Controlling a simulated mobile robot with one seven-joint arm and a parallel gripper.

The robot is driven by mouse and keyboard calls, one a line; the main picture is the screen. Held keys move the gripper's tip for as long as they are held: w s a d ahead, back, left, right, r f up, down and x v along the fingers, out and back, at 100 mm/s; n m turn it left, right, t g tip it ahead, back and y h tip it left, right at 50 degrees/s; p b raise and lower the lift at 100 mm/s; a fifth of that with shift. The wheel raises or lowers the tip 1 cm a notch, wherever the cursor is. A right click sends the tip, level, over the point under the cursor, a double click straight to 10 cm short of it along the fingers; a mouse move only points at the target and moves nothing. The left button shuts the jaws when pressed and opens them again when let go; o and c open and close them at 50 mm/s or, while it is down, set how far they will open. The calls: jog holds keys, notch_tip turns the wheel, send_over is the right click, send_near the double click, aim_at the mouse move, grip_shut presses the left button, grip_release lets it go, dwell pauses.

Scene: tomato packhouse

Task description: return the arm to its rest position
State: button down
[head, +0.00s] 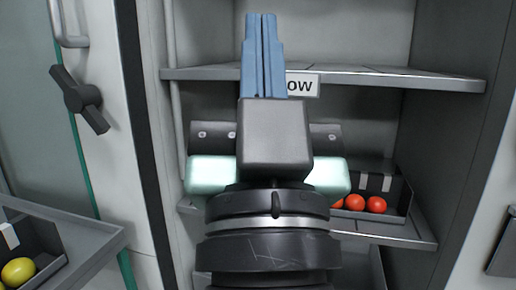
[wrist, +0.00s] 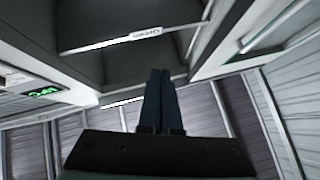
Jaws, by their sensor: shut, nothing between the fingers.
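My gripper (head: 264,20) is raised in front of an open cabinet in the head view, its blue fingers pointing up and pressed together. Nothing is held between them. In the wrist view the shut fingers (wrist: 159,75) point towards the cabinet's upper part and the ceiling. My arm hides the middle of the cabinet.
The upper shelf (head: 400,76) is bare where it shows, with a partly covered label (head: 303,85). A dark bin (head: 398,190) with red tomatoes (head: 376,204) is on the lower shelf. The opened door (head: 105,130) is left. A tray (head: 100,238) with a yellow-green tomato (head: 18,271) is lower left.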

notch_tip(320, 180, up, 41)
jog(key=s+p, duration=0.2)
jog(key=p, duration=3.5)
jog(key=shift+s+a+t, duration=0.15)
jog(key=shift+s+t, duration=0.1)
jog(key=shift+t, duration=0.15)
jog(key=shift+r, duration=0.1)
